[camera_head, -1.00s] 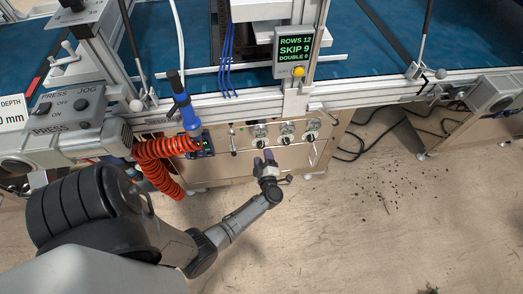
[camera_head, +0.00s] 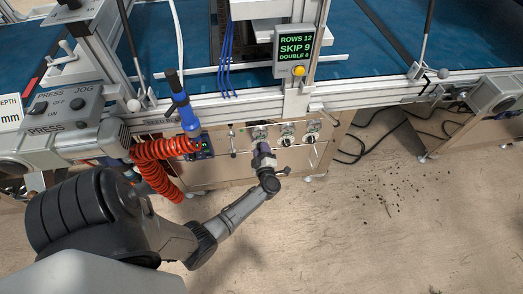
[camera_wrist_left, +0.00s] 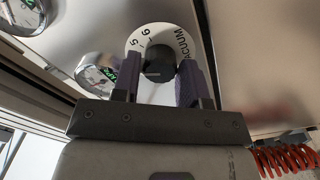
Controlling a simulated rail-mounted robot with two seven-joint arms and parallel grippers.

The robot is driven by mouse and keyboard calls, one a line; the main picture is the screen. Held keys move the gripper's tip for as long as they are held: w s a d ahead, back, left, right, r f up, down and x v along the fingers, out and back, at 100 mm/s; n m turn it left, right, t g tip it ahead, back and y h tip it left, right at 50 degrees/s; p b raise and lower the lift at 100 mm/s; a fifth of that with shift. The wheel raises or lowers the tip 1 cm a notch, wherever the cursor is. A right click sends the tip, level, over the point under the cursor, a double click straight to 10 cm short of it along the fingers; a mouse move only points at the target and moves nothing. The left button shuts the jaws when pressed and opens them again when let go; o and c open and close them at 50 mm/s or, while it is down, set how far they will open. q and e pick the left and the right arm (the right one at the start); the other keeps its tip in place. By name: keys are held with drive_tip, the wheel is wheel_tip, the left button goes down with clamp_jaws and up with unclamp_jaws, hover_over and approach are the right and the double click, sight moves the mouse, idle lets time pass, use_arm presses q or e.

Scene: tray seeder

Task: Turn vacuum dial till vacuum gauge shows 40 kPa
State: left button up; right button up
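The vacuum dial (camera_wrist_left: 159,62), a dark round knob on a white ring printed VACUUM with numbers including 5 and 6, shows at the top middle of the left wrist view. My left gripper (camera_wrist_left: 160,78) has one purple-grey finger on each side of the knob, with gaps visible, so it looks open; contact is not clear. In the head view my left gripper (camera_head: 263,148) is at the front panel, just below the gauges, and hides the dial. Two gauges show in the wrist view, one nearby (camera_wrist_left: 97,72) and one at top left (camera_wrist_left: 22,14); which is the vacuum gauge and its reading cannot be told.
A coiled red hose (camera_head: 158,160) hangs left of my gripper. The floor in front is open, with dark specks at right.

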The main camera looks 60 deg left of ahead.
use_arm(q)
drive_tip(key=c, duration=0.6)
drive_tip(key=shift+o, duration=0.2)
drive_tip(key=shift+r+m+p, duration=0.15)
drive_tip(key=shift+m+p, duration=0.45)
drive_tip(key=shift+p, duration=0.3)
drive_tip(key=shift+m+p, duration=1.1)
drive_tip(key=shift+p, duration=0.05)
drive_tip(key=m+p, duration=0.2)
drive_tip(key=shift+m, duration=0.9)
drive_tip(key=shift+f+p, duration=0.2)
drive_tip(key=shift+p, duration=0.1)
drive_tip(key=o, duration=0.9)
drive_tip(key=shift+o, duration=0.2)
drive_tip(key=shift+d, duration=0.1)
